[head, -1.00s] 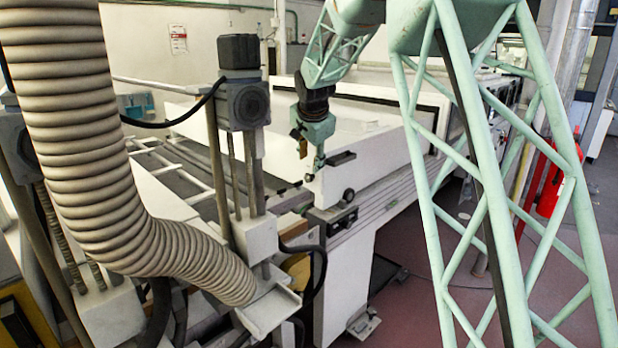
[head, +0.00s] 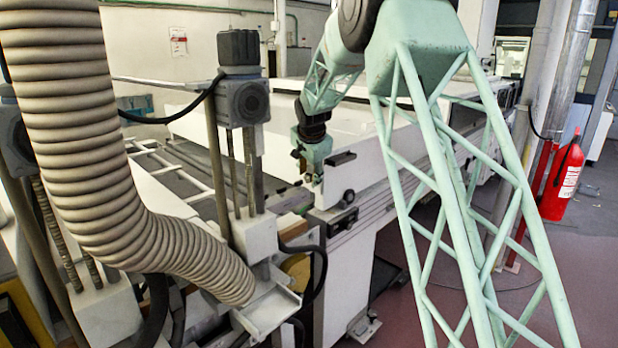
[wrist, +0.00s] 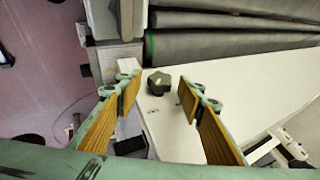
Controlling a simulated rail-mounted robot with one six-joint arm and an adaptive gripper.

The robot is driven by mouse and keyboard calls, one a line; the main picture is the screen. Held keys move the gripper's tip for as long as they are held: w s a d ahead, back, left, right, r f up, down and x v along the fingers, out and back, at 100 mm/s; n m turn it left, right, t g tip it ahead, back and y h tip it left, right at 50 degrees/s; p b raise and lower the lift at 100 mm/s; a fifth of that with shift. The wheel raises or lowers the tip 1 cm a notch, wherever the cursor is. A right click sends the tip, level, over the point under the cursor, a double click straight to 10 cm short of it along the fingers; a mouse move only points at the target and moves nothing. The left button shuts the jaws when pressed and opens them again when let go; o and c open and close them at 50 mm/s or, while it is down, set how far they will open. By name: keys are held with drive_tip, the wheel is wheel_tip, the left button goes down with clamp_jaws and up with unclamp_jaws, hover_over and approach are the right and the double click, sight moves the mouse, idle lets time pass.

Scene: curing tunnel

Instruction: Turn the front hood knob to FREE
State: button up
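In the wrist view a dark, lobed hood knob (wrist: 160,84) sits on a white panel (wrist: 180,130), with small dark marks beside it that are too small to read. My gripper (wrist: 160,90) is open, its two wood-coloured finger pads on either side of the knob in the picture. A gap shows between each fingertip and the knob, and nothing is held.
A ribbed hose (head: 110,150) and a motor post (head: 242,100) stand to the left. A red extinguisher (head: 563,180) is at the far right.

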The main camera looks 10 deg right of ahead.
idle(0.3)
drive_tip(key=c, duration=0.9)
drive_tip(key=shift+o, duration=0.2)
drive_tip(key=shift+w+a+r+g+h+p, duration=0.1)
drive_tip(key=shift+w+r+g+h+p, duration=0.15)
drive_tip(key=shift+g+p, duration=0.7)
drive_tip(key=g+h+p, duration=0.1)
drive_tip(key=p, duration=0.5)
drive_tip(key=shift+w+a+n+g+h+p, duration=0.1)
drive_tip(key=shift+n+g+h+p, duration=0.15)
drive_tip(key=shift+n+g+p, duration=0.15)
drive_tip(key=p, duration=0.2)
drive_tip(key=g+h+p, duration=0.1)
drive_tip(key=p, duration=0.2)
drive_tip(key=shift+w+a+n+g, duration=0.1)
drive_tip(key=shift+w+n+g, duration=0.05)
drive_tip(key=shift+n+g, duration=0.15)
drive_tip(key=shift+f+g+h+p, duration=0.2)
drive_tip(key=shift+g+h+p, duration=0.3)
drive_tip(key=shift+p, duration=0.65)
